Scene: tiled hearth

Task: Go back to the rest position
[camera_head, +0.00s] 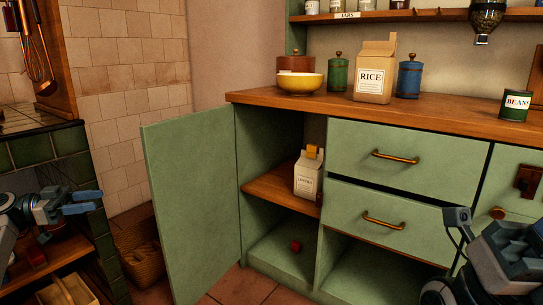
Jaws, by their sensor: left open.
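My left gripper (83,203) is at the left edge, in front of the green-tiled hearth. Its blue fingers are apart with nothing between them, and it touches no object that I can make out. The cabinet door (190,205) stands open. Inside, a white carton (307,180) with a yellow-orange top stands upright on the wooden shelf (268,190). A small red object (295,246) lies on the cabinet floor.
The counter (450,110) holds a yellow bowl (299,83), a rice packet (374,75), a green canister (338,75), a blue canister (409,80) and a beans tin (515,105). A wicker basket (143,262) stands left of the door. Open air lies between my arms.

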